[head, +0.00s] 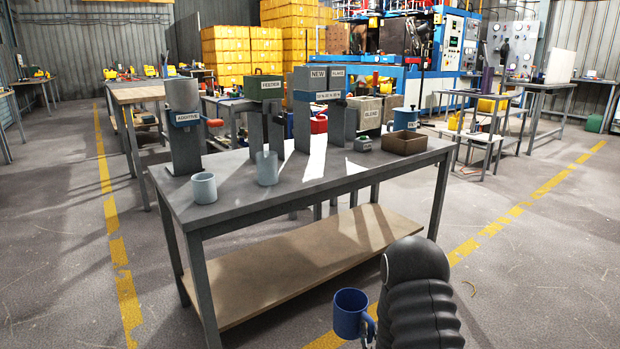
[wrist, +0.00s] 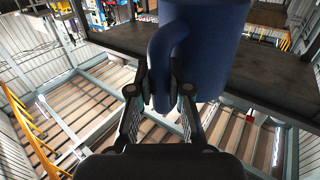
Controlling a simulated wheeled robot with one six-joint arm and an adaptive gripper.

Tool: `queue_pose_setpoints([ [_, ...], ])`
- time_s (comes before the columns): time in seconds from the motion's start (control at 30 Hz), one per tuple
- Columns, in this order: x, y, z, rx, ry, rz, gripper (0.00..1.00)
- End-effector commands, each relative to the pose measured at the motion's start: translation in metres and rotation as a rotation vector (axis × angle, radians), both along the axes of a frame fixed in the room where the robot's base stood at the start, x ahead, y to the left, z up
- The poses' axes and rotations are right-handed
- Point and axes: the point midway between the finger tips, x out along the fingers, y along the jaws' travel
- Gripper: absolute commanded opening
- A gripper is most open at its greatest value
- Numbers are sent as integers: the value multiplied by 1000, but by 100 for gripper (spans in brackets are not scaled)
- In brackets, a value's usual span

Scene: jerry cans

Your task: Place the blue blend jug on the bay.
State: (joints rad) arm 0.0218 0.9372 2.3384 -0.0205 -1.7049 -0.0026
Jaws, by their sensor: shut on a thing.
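A blue jug (head: 350,313) with a side handle hangs in front of the table at the bottom of the head view. It fills the upper middle of the wrist view (wrist: 212,50). My gripper (wrist: 166,92) is shut on its handle, a finger on each side. In the head view my black arm hides most of the gripper. The jug looks upright, apart from the table.
The table's front middle is clear.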

Motion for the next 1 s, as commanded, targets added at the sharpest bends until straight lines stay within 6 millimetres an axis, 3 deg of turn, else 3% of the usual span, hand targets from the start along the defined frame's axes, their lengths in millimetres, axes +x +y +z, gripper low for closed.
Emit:
queue_pose_setpoints([
  [0.2,-35,1,18,0,0,1,0],
  [0.33,-44,1,22,0,0,2,0],
  [0.83,-42,9,24,1,-1,5,0],
  [1.0,-25,29,38,0,-9,54,0],
])
